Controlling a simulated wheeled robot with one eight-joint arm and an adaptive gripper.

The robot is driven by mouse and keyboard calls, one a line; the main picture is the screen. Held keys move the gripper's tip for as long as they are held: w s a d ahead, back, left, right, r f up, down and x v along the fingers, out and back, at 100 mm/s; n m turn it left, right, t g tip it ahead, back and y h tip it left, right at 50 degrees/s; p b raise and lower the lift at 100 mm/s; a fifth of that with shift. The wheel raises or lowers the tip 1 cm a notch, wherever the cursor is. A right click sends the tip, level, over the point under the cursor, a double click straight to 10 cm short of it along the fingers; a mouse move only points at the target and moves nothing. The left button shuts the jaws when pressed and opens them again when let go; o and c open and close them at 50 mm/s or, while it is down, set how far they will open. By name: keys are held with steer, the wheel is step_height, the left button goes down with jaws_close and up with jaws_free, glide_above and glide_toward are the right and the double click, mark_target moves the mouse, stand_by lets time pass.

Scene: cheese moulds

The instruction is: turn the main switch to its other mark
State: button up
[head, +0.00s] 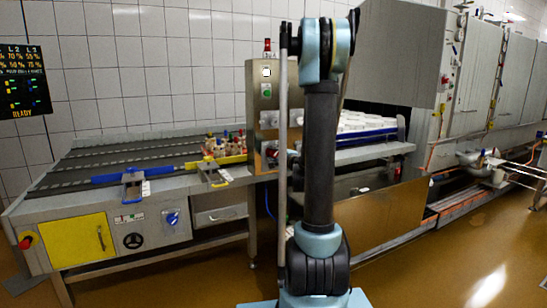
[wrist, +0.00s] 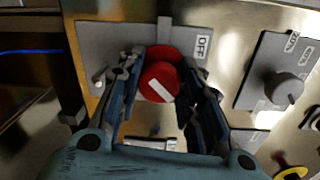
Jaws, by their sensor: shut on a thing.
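The main switch (wrist: 158,76) is a red round knob with a white bar on its face, on a grey plate (wrist: 90,50) in the wrist view. The bar slants from upper left to lower right. An OFF mark (wrist: 203,46) is on the plate to the upper right of the knob. My gripper (wrist: 163,68) has its dark fingers on both sides of the knob and is shut on it. The other mark is not readable; the fingers cover part of the plate. In the head view my arm hides the knob and the gripper.
A grey knob on its own plate (wrist: 284,88) sits to the right, and a yellow ring (wrist: 291,173) lies at the lower right. In the head view a metal control post (head: 262,90) stands beside the conveyor table (head: 75,205). A lit display (head: 24,78) reads READY.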

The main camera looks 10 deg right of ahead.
steer(key=shift+w+d, duration=0.1)
steer(key=shift+d, duration=0.05)
steer(key=o, duration=1.1)
steer(key=shift+w+f, duration=0.1)
steer(key=shift+c, duration=0.2)
steer(key=v, duration=1.2)
